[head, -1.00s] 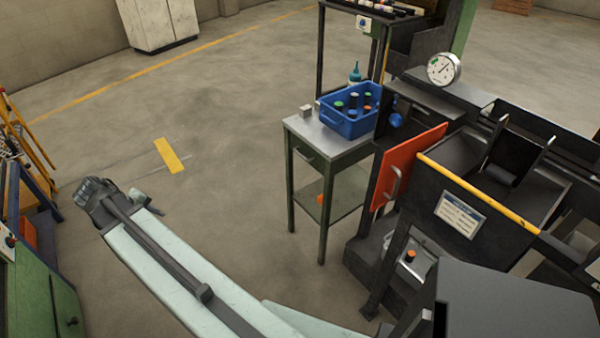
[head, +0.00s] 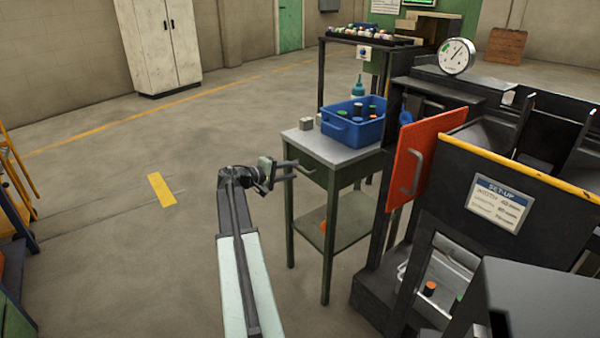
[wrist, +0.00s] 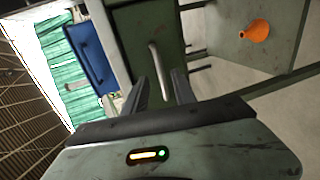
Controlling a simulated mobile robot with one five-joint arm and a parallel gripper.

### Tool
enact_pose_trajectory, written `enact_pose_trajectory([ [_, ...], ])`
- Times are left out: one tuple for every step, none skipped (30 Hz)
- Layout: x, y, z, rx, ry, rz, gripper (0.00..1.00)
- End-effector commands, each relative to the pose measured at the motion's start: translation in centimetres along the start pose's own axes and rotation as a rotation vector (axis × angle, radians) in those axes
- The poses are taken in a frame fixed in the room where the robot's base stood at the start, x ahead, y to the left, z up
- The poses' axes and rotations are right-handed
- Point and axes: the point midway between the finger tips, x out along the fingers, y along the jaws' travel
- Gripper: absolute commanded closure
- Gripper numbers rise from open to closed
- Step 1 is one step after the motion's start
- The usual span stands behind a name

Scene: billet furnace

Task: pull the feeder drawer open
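The feeder drawer (head: 316,178) appears to be the green drawer under the steel top of a small stand. It looks shut. In the wrist view, its dark green front (wrist: 146,30) carries a pale bar handle (wrist: 158,70). My gripper (head: 288,170) is at the drawer front, level with the handle. In the wrist view, my gripper's two dark fingers (wrist: 160,80) are apart, with the lower end of the handle showing between them. I cannot tell whether they touch the handle.
A blue bin (head: 353,132) with bottles and a small grey block (head: 306,123) stand on the stand's steel top (head: 335,151). An orange machine door (head: 424,150) is to the right.

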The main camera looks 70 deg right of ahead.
Motion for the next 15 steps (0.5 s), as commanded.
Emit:
enact_pose_trajectory([
  [1.1,-0.2,-0.1,0.001,-0.001,0.000,0.68],
  [1.6,-0.2,-0.1,0.001,-0.002,0.000,0.68],
  [2.2,-0.2,-0.1,0.001,-0.002,-0.001,0.68],
  [2.6,-0.2,-0.1,0.001,-0.001,-0.001,0.68],
  [2.9,-0.2,-0.1,0.001,0.000,-0.001,0.68],
  [3.3,-0.2,-0.1,0.001,0.000,-0.001,0.68],
  [3.5,-0.1,-0.1,0.001,0.000,-0.001,0.68],
  [3.7,-0.1,0.0,0.001,0.000,-0.001,0.68],
  [3.8,-0.1,0.0,0.001,0.000,-0.001,0.68],
  [3.9,-0.1,0.0,0.001,0.000,-0.001,0.68],
  [3.9,-0.1,0.0,0.001,0.000,-0.001,0.68],
  [3.9,-0.1,0.0,0.001,0.000,-0.001,0.68],
  [3.9,-0.1,0.0,0.001,0.000,-0.001,0.68],
  [3.9,-0.1,0.0,0.001,0.000,-0.001,0.68],
  [3.9,-0.1,0.0,0.001,0.000,-0.001,0.68],
])
